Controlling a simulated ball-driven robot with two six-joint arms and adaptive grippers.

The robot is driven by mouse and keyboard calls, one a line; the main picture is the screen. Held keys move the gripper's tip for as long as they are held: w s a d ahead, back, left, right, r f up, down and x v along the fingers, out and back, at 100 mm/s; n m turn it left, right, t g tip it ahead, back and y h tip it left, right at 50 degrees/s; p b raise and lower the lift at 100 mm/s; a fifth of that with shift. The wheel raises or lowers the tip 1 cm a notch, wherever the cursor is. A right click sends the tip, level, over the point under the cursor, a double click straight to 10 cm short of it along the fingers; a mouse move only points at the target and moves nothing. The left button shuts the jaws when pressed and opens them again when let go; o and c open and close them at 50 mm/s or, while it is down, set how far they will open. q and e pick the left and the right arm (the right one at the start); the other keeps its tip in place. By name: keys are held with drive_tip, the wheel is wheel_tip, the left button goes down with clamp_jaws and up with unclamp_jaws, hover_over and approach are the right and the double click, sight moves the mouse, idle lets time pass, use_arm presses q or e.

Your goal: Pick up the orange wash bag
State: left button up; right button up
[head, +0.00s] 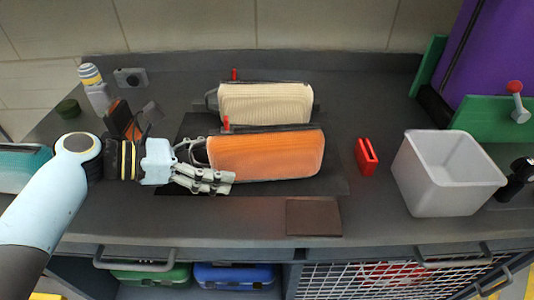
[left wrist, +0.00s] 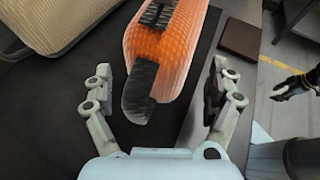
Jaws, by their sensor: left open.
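The orange wash bag (head: 268,154) lies on a dark mat on the worktop, in front of a cream bag. My left gripper (head: 217,168) is at its left end, with the near finger in front of the bag's lower left corner. In the left wrist view the open jaws (left wrist: 162,82) stand either side of the bag's near end. The orange wash bag (left wrist: 163,50) shows a dark zip and a dark end strap (left wrist: 140,90) between the fingers. Both fingers look apart from the bag there.
The cream bag (head: 265,105) lies close behind. A brown square pad (head: 313,216) lies in front, near the worktop edge. A red holder (head: 366,156) and a white bin (head: 448,190) stand to the right. Small items, including a striped-top bottle (head: 95,88), stand at the left.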

use_arm(q)
drive_tip(key=shift+w+d+f, duration=0.1)
drive_tip(key=shift+d+f, duration=0.05)
drive_tip(key=shift+d, duration=0.2)
drive_tip(key=shift+c, duration=0.4)
drive_tip(key=c, duration=1.7)
drive_tip(key=shift+r, duration=0.2)
